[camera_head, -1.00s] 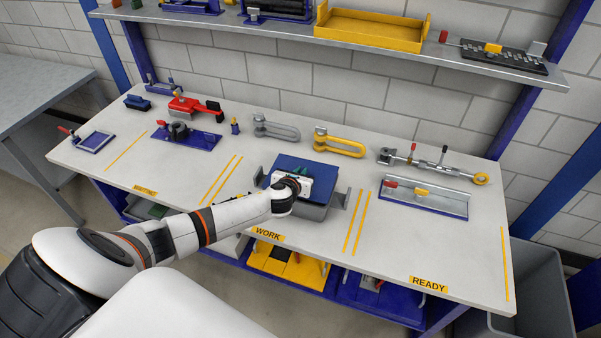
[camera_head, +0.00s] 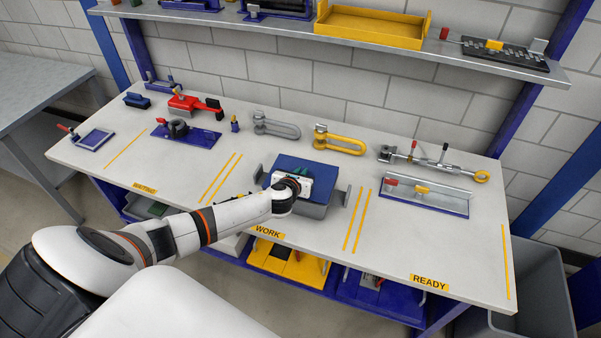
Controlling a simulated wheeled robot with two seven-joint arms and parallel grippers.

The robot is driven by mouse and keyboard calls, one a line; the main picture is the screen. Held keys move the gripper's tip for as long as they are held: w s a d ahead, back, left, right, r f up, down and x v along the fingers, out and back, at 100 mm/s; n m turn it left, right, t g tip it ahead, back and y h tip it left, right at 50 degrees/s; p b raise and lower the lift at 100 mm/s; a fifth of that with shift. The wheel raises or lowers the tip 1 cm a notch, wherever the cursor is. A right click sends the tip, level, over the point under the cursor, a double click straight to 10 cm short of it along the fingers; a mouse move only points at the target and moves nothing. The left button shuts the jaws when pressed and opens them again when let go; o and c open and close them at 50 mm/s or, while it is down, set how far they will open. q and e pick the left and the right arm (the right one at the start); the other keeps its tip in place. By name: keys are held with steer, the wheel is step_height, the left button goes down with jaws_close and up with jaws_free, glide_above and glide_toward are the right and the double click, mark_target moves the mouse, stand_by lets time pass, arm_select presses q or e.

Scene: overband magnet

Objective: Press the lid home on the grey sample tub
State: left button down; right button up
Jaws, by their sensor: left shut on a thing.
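The grey sample tub (camera_head: 315,211) stands in the WORK zone, between two grey upright brackets. Its blue lid (camera_head: 318,169) lies on top; I cannot tell whether it is fully seated. My left gripper (camera_head: 300,180) is over the front left part of the lid, at or very near its top. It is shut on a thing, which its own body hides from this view. My arm hides the tub's front left side. My right gripper is not in view.
The READY area at front right is clear.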

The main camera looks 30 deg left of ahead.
arm_select(q)
steer(key=shift+f, duration=0.35)
steer(key=c, duration=1.4)
jaws_free()
steer(key=shift+s, duration=0.1)
steer(key=v, duration=1.2)
